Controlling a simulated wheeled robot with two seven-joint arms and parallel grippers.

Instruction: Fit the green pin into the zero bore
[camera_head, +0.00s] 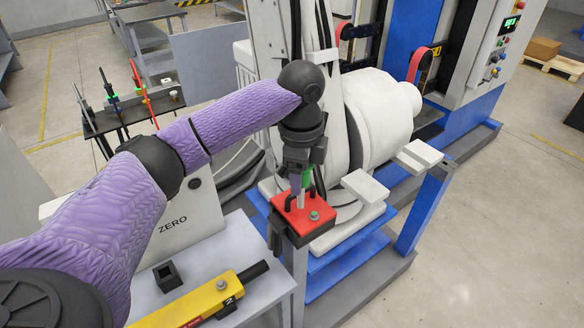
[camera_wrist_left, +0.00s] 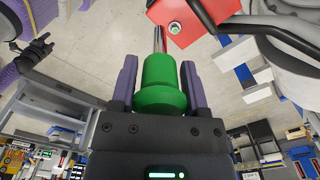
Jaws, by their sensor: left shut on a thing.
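My left gripper (camera_head: 304,172) is shut on the green pin (camera_head: 307,176), with a finger on each side of its green head. In the left wrist view the pin (camera_wrist_left: 163,85) has a slim metal shaft pointing away from the gripper. The shaft points down over the red block (camera_head: 296,221) in the head view. In the wrist view the shaft's end is beside the red block's edge; I cannot tell whether they touch. A white panel (camera_head: 190,207) reads ZERO; I cannot make out the zero bore. A black hand-like part (camera_wrist_left: 35,50), possibly my right gripper, is small and unclear.
A yellow tool-like piece (camera_head: 195,302) and a small black square holder (camera_head: 167,276) are on the grey table (camera_head: 230,258). A large white machine (camera_head: 375,115) stands close behind the red block. A stand with upright tools (camera_head: 130,112) is at the left back. Floor is open at right.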

